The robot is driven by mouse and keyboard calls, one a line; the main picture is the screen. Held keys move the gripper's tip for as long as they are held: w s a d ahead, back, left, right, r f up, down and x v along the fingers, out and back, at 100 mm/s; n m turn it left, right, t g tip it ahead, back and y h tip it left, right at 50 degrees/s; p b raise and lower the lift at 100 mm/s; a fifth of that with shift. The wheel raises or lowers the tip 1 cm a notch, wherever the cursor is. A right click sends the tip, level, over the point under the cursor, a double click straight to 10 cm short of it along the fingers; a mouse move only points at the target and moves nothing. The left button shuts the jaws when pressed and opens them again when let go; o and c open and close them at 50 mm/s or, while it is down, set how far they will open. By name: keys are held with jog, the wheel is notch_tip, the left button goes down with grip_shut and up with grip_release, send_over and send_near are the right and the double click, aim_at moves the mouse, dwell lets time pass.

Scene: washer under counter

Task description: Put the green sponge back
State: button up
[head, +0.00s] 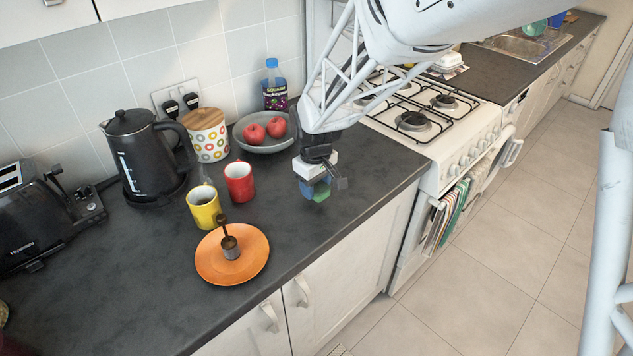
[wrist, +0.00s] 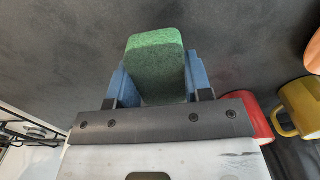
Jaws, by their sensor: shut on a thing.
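The green sponge (wrist: 155,66) is between the two blue fingers of my gripper (wrist: 158,84) in the wrist view, with its rounded end sticking out past the fingertips. In the head view my gripper (head: 316,188) is over the dark counter, right of the red mug and near the counter's right end. The green sponge (head: 321,192) shows as a small patch beside the blue fingers. My gripper is shut on it. I cannot tell whether the sponge touches the counter or hangs a little above it.
On the counter (head: 150,270) are a red mug (head: 239,183), a yellow mug (head: 204,208), an orange plate (head: 215,265) with a small metal item, a grey bowl of apples (head: 262,145), a kettle (head: 140,160) and a toaster (head: 35,220). The gas stove (head: 450,130) stands right.

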aim_at(316, 195)
jog(key=shift+f, duration=1.6)
jog(key=shift+f, duration=0.1)
jog(key=o, duration=0.9)
notch_tip(316, 195, up, 12)
jog(key=shift+r, duration=0.15)
